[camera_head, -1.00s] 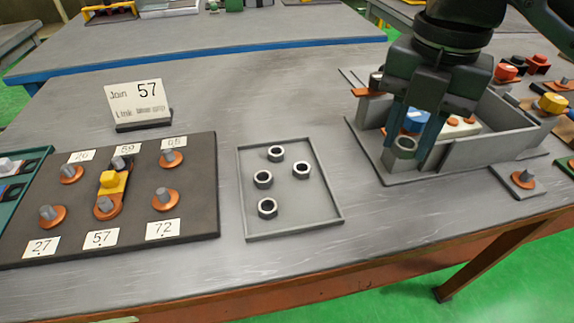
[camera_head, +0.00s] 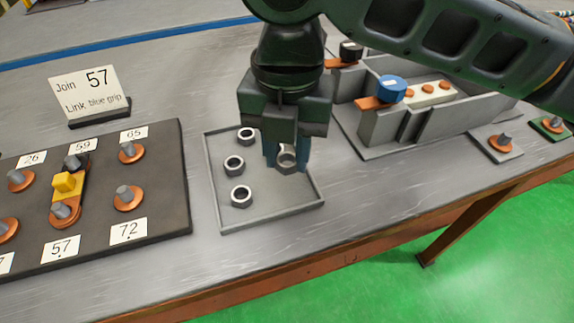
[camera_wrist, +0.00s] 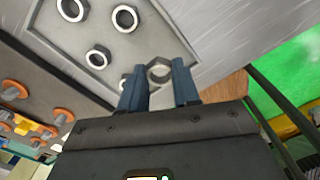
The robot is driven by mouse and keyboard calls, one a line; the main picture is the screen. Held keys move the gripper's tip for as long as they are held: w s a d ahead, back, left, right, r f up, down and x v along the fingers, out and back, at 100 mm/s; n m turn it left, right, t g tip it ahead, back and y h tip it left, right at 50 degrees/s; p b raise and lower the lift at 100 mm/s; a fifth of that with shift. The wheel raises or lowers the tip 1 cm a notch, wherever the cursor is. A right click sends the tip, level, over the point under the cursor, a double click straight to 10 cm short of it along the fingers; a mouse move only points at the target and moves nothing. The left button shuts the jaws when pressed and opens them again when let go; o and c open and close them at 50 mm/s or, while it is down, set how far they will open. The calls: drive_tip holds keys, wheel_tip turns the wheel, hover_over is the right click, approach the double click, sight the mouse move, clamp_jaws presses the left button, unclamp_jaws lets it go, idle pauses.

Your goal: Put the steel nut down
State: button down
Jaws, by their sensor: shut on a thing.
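My gripper (camera_head: 286,160) points down with its blue fingers shut on a steel nut (camera_head: 287,159). The nut also shows between the fingertips in the wrist view (camera_wrist: 159,70). Gripper and nut are over the right half of a shallow grey tray (camera_head: 262,216). I cannot tell whether the held nut touches the tray floor. Loose steel nuts lie in the tray to the left of my gripper, among them a front nut (camera_head: 241,196), a middle nut (camera_head: 234,165) and a back nut (camera_head: 246,135). In the wrist view another nut (camera_wrist: 125,80) is partly hidden by a finger.
A dark board (camera_head: 160,215) with studs, copper rings and number labels lies left of the tray. A sign (camera_head: 86,92) reading "Join 57, Link blue grip" stands behind it. A grey walled fixture (camera_head: 430,125) with a blue-capped piece (camera_head: 391,88) stands to the right.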

sight(287, 185)
drive_tip(key=shift+f, duration=2)
drive_tip(key=shift+f, duration=0.2)
drive_tip(key=c, duration=1.1)
unclamp_jaws()
wheel_tip(287, 185, up, 12)
drive_tip(key=shift+r+p, duration=0.25)
drive_tip(key=shift+p, duration=0.05)
